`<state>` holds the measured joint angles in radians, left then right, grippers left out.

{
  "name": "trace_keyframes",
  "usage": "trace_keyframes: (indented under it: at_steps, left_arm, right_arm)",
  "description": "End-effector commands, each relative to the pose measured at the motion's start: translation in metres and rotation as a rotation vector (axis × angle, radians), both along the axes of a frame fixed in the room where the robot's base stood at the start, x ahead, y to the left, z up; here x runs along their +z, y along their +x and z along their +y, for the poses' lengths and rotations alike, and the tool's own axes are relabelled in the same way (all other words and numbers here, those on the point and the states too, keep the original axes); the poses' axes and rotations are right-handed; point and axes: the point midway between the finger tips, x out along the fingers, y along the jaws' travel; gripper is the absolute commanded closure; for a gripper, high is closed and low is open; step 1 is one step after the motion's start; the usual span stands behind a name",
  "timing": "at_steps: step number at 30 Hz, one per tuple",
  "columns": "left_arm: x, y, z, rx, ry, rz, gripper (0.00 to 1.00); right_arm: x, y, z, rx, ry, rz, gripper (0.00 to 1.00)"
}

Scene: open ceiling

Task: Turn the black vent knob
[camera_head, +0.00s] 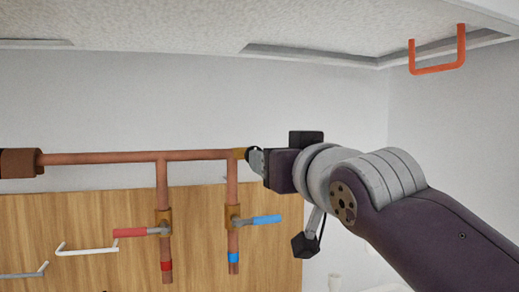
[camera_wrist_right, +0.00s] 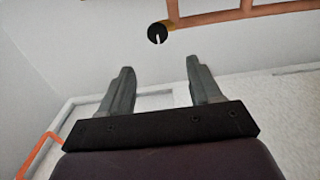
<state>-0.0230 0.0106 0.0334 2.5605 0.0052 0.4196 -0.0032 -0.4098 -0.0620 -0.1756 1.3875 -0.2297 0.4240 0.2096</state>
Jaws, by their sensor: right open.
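The black vent knob (camera_wrist_right: 157,34) is a small round disc with a pale slot or mark, on the brass end fitting (camera_wrist_right: 169,24) of the copper pipe. In the head view only a dark sliver of the knob (camera_head: 250,150) shows at the pipe's right end, mostly hidden by my gripper. My right gripper (camera_wrist_right: 160,65) is open and empty. In the wrist view its fingertips are spread with the knob beyond them, roughly centred in the gap and apart from both fingers. In the head view the right gripper (camera_head: 257,160) overlaps the pipe's end. My left gripper is not in view.
The copper pipe (camera_head: 110,157) runs along the wall, with two branches carrying a red-handled valve (camera_head: 132,232) and a blue-handled valve (camera_head: 265,219) below. A wooden panel (camera_head: 100,205) stands behind them. An orange bracket (camera_head: 438,69) hangs at upper right.

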Motion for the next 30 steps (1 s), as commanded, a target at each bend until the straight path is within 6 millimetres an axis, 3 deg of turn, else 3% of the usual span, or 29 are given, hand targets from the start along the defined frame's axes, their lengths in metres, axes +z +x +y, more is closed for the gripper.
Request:
trace_keyframes:
  at_steps: [1, 6, 12, 23, 24, 29, 30]
  left_arm:
    - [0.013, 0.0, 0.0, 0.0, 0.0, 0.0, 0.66]
    - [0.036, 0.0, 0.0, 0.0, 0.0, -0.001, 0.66]
    - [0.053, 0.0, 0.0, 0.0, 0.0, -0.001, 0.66]
    - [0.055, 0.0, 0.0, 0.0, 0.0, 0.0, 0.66]
    - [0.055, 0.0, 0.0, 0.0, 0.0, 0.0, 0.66]
    - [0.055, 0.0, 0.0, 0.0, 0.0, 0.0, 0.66]
    - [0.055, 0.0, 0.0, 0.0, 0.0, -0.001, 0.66]
  right_arm:
    - [0.005, 0.013, 0.004, -0.002, -0.003, 0.007, 0.36]
    - [0.005, 0.056, 0.018, -0.002, -0.003, 0.01, 0.36]
    - [0.003, 0.092, 0.029, -0.002, -0.002, 0.008, 0.36]
    - [-0.002, 0.103, 0.033, -0.002, -0.003, 0.006, 0.36]
    - [-0.002, 0.103, 0.033, -0.002, -0.003, 0.006, 0.4]
    - [-0.002, 0.103, 0.033, -0.002, -0.002, 0.007, 0.9]
    - [-0.002, 0.103, 0.033, -0.002, -0.002, 0.007, 0.9]
